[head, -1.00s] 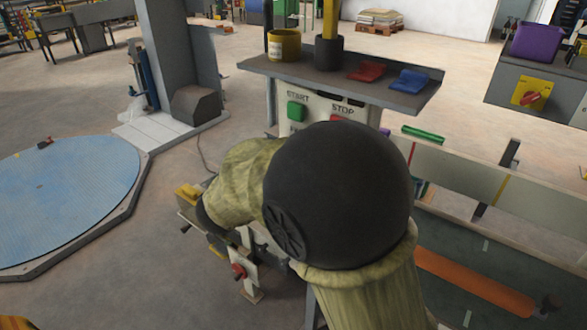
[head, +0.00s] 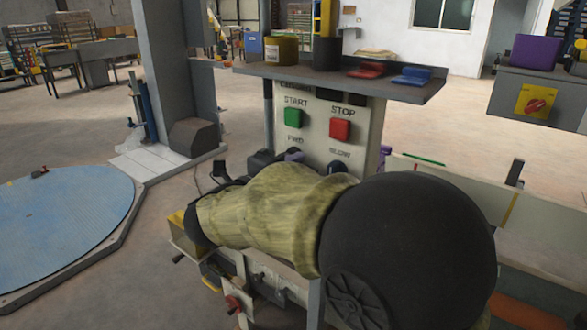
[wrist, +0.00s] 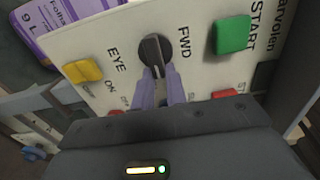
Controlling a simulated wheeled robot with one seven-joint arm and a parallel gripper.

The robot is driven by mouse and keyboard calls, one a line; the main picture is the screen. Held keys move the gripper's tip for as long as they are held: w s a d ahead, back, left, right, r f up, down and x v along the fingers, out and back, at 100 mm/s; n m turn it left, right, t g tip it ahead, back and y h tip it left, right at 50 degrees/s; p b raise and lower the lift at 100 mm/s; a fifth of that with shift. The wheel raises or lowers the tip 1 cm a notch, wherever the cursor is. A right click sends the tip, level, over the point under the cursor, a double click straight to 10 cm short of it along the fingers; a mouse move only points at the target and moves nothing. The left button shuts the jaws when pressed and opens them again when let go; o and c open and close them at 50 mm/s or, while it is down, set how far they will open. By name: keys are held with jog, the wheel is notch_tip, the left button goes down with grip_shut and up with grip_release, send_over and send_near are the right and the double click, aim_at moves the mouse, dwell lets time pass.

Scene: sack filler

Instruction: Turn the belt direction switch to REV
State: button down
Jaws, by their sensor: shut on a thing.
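The belt direction switch is a round black knob (wrist: 154,48) beside the FWD label on the white panel. My gripper (wrist: 158,72) has its two purple fingers close together on the knob's near part in the wrist view. The REV label is not readable, and I cannot tell exactly where the knob points. In the head view the control panel (head: 318,105) stands upright with the FWD label under the green button. My sleeved arm hides most of the panel's lower part there, including the knob.
The green START button (wrist: 232,35) and a yellow button (wrist: 83,71) flank the knob. The red STOP button (head: 340,130) sits right of START, with the SLOW label below it. A shelf (head: 340,82) with pots and trays juts out above the panel.

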jog(key=shift+w+r, duration=0.1)
jog(key=shift+r, duration=0.05)
jog(key=c, duration=1.4)
grip_release()
jog(key=shift+c, duration=0.2)
jog(key=p+v, duration=0.1)
jog(key=v, duration=1.6)
jog(key=shift+f, duration=0.25)
jog(key=shift+a, duration=0.1)
